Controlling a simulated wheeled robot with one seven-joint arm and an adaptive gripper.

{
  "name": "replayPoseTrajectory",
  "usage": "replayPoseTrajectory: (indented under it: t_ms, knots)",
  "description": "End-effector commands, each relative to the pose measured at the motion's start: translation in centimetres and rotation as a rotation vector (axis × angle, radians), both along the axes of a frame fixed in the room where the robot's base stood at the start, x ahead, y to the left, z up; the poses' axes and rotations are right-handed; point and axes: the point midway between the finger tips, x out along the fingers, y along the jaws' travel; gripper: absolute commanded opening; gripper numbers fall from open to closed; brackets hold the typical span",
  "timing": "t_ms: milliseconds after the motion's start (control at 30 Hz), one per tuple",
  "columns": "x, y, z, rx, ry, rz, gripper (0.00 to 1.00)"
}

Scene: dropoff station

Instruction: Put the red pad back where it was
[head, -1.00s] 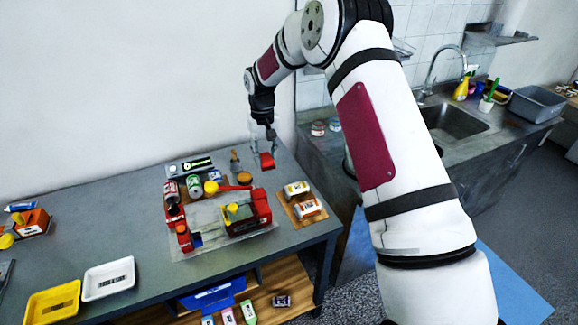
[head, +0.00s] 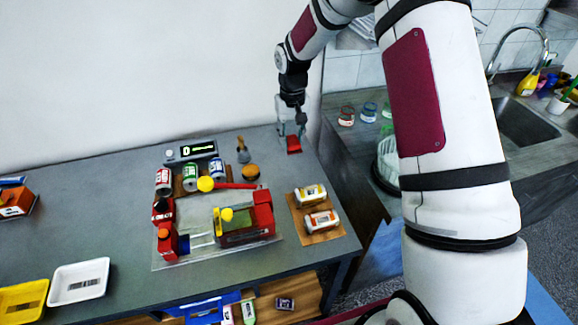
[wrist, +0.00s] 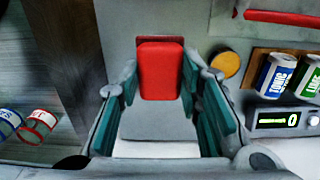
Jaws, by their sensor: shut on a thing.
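The red pad (head: 294,145) is a small red block held at the tips of my gripper (head: 291,128), over the back right corner of the grey table. In the wrist view the red pad (wrist: 160,72) sits between the two teal-lined fingers of my gripper (wrist: 158,88), its long side along them. A darker red edge shows behind it. I cannot tell whether its underside touches the table.
A digital scale (head: 191,151), a brush (head: 243,152) and an orange round disc (head: 251,172) stand left of the gripper. Two white bottles lie on a brown board (head: 329,236) in front. Glass jars (head: 346,115) stand on the counter to the right. The table around the pad is bare.

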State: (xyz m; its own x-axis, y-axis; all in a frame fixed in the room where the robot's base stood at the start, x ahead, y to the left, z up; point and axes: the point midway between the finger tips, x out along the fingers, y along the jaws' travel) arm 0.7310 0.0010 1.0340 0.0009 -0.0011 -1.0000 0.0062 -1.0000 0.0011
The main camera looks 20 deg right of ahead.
Motion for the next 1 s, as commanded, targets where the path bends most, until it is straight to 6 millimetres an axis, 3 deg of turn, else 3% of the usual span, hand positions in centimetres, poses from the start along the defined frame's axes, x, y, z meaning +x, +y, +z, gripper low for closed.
replayPoseTrajectory:
  t_ms: [167, 367, 700, 1000]
  knots:
    - [0.4, -0.1, -2.6, 0.000, 0.001, 0.089, 0.02]
    - [0.6, 0.0, -4.5, 0.003, 0.003, 0.446, 0.02]
    - [2.0, -0.1, -3.9, 0.003, 0.001, 1.183, 0.02]
    - [2.8, -0.1, -3.4, 0.002, 0.003, 1.535, 0.02]
